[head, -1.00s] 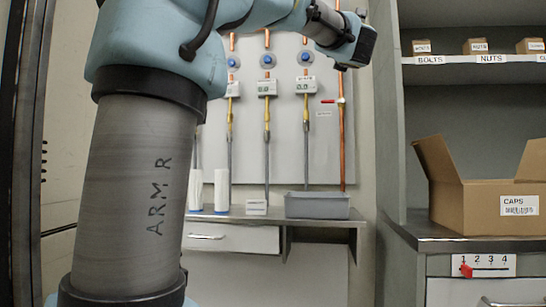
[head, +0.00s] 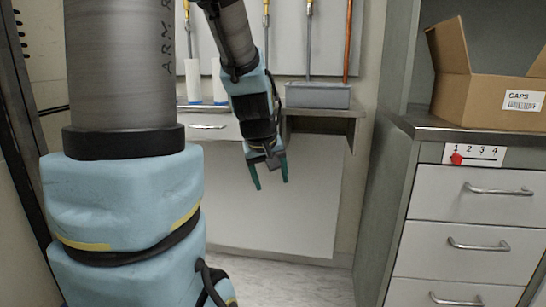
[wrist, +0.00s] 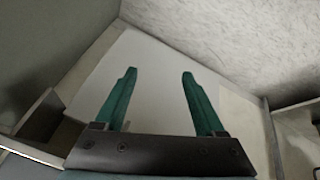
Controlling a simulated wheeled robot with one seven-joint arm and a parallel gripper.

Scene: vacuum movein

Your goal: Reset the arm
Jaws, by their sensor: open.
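My gripper (head: 271,186) hangs at the end of my arm in the middle of the head view, its two green fingers pointing down and apart. It is in front of a pale panel (head: 300,210) under the wall counter. In the wrist view my gripper (wrist: 158,75) shows both green fingers spread, with nothing between them. My thick upper arm stands at the left of the head view.
A grey bin (head: 318,95) and white cylinders (head: 192,80) stand on the counter at the back. A cabinet with drawers (head: 470,202) is at the right, with an open CAPS carton (head: 485,98) on top. Bare floor (head: 280,270) shows below.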

